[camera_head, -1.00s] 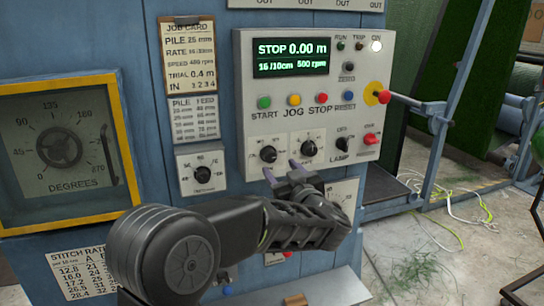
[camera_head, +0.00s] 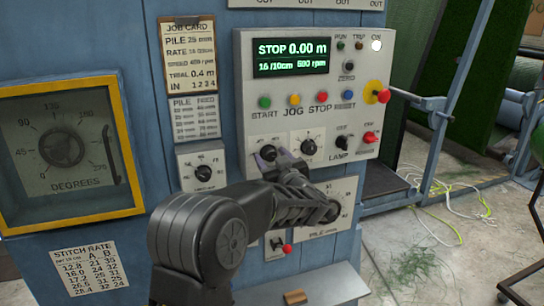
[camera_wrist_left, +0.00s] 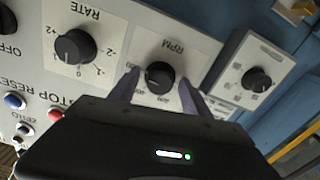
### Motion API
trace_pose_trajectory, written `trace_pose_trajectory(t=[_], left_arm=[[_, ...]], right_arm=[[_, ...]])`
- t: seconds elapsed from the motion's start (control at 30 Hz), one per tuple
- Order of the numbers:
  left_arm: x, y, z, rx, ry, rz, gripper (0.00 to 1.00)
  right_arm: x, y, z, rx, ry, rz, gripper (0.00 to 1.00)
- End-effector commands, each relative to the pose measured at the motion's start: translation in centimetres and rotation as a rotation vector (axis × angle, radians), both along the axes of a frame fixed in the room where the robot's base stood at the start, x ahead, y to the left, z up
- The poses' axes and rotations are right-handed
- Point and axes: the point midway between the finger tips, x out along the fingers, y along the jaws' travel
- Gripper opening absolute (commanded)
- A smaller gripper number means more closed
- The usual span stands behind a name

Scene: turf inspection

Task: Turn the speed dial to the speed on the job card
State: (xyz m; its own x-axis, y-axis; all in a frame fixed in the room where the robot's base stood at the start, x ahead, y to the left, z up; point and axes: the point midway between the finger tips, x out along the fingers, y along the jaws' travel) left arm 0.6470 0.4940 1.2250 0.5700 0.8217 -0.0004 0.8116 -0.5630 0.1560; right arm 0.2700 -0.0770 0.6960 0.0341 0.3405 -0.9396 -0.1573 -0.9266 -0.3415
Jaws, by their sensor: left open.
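The speed dial, marked RPM, is a black round knob (camera_wrist_left: 160,77) on a white plate in the left wrist view. In the head view the dial (camera_head: 268,152) is partly covered by my left gripper (camera_head: 273,158). The gripper (camera_wrist_left: 158,90) is open, with one purple-grey finger on each side of the knob; I cannot tell whether they touch it. The job card (camera_head: 188,60) hangs on a clipboard at upper left; its SPEED figure is too small to read surely. The display (camera_head: 290,58) reads STOP 0.00 m, with a blurred rpm figure below. My right gripper is not in view.
The RATE dial (camera_head: 308,147) sits just right of the speed dial and also shows in the wrist view (camera_wrist_left: 75,47). A smaller dial (camera_head: 203,172) is on a separate box to the left. Coloured buttons (camera_head: 293,99) lie above. A red emergency knob (camera_head: 383,96) sticks out at right.

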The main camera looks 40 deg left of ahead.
Motion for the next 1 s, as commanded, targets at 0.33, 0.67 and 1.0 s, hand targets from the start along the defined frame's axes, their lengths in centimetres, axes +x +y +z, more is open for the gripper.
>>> trace_pose_trajectory(t=[0.33,0.67,1.0], left_arm=[[-0.01,-0.04,-0.01,0.0,0.0,0.0,0.41],[-0.01,-0.05,0.0,0.0,0.0,0.0,0.14],[-0.01,-0.05,0.0,-0.001,-0.001,0.0,0.0]], right_arm=[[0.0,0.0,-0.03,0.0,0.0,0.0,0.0],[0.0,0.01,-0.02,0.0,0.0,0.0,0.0],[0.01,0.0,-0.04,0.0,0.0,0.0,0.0]])
